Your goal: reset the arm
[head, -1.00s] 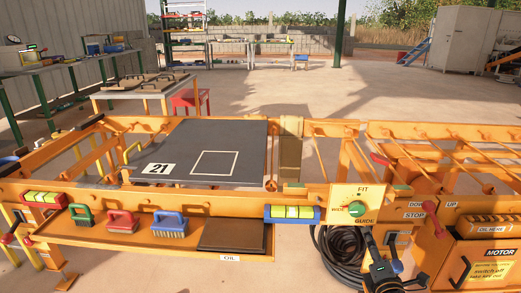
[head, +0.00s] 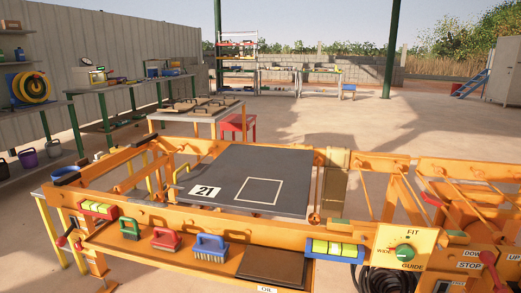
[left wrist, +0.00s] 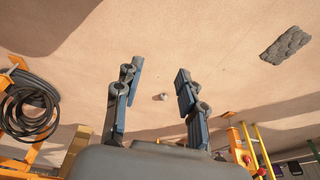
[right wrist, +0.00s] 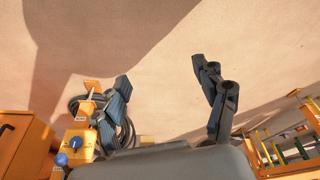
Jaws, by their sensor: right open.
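My left gripper (left wrist: 157,85) is open and empty in the left wrist view, over the sandy floor, with its two fingers apart. My right gripper (right wrist: 163,85) is open and empty in the right wrist view, its fingers wide apart over bare floor. Neither gripper shows in the head view now. The orange press frame (head: 180,220) stands ahead in the head view. It carries a dark plate (head: 295,165) with a white square outline and the number 21.
Green, red and blue brushes (head: 166,240) sit on the front tray beside a dark pad (head: 272,264). A fit dial panel (head: 403,248) is at right. A black hose coil (left wrist: 30,108) hangs near the frame. A work table (head: 197,112) stands behind; open floor lies beyond.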

